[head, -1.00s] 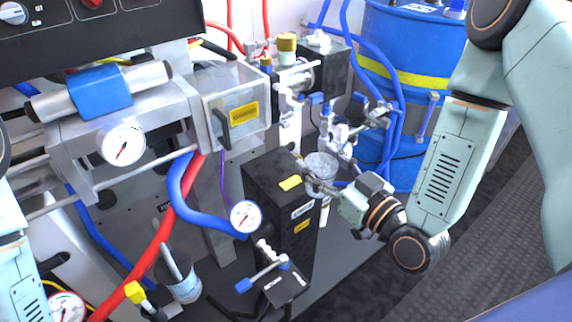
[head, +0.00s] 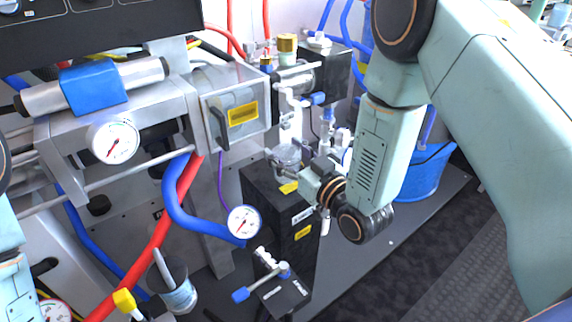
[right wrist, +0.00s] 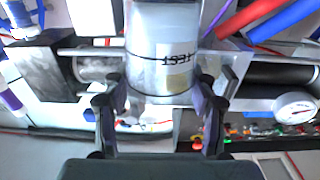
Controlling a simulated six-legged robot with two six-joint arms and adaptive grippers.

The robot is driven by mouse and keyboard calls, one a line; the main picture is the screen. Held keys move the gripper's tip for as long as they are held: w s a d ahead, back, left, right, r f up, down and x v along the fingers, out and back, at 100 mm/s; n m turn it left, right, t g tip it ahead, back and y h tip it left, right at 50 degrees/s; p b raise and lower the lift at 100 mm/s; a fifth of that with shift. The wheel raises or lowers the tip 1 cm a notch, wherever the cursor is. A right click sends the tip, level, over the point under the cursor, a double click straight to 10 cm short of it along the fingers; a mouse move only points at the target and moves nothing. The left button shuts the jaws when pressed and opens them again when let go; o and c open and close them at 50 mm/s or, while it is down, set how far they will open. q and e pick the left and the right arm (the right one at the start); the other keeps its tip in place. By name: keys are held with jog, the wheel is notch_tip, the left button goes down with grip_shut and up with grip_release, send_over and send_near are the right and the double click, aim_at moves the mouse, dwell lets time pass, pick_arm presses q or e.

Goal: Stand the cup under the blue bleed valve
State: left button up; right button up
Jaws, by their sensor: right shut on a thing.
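My right gripper (head: 290,171) is shut on a clear cup (head: 287,155). In the right wrist view the cup (right wrist: 162,50) is between the two fingers (right wrist: 161,98), with dark lettering and a line on its wall. In the head view the cup looks upright, just above or at the black box's top; I cannot tell if it touches. A valve with a blue handle (head: 318,99) is above it, on the pipework. The cup's mouth appears below the vertical metal pipe beside that handle. My left gripper is out of view; only part of that arm shows.
The black box (head: 282,205) with yellow labels stands below the cup. A pressure gauge (head: 244,222) and a blue hose (head: 180,205) are to its left. Another blue-handled fitting (head: 328,115) is close to the right. A container with a brush (head: 178,292) stands at lower left.

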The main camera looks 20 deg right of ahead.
notch_tip(320, 180, down, 3)
jog(key=shift+w+a+r+b, duration=0.1)
jog(key=shift+b, duration=0.5)
jog(key=shift+w, duration=0.15)
jog(key=o, duration=1.1)
jog(key=shift+c, duration=0.2)
